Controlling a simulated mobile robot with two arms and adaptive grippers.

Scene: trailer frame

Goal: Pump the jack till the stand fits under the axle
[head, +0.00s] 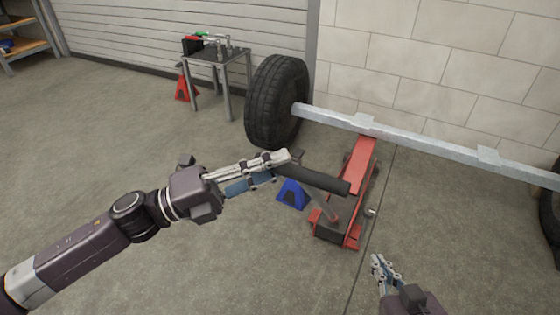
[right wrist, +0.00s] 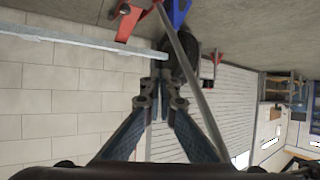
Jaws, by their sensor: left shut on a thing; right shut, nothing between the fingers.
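The red floor jack (head: 358,170) stands on the floor with its far end under the grey axle (head: 425,138); whether its saddle touches the axle is hidden. Its handle has a black grip (head: 320,180). My left gripper (head: 283,160) is shut on the handle at the grip's left end. A small blue stand (head: 293,194) is on the floor left of the jack, not under the axle. My right gripper (head: 378,268) is shut and empty, in front of the jack. The right wrist view shows its closed fingers (right wrist: 160,88) near the handle's rod (right wrist: 188,80).
A tyre (head: 277,102) is on the axle's left end, and another (head: 550,225) shows at the right edge. A red stand (head: 184,88) is beside a small metal table (head: 217,58) with tools. Floor at the front is clear.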

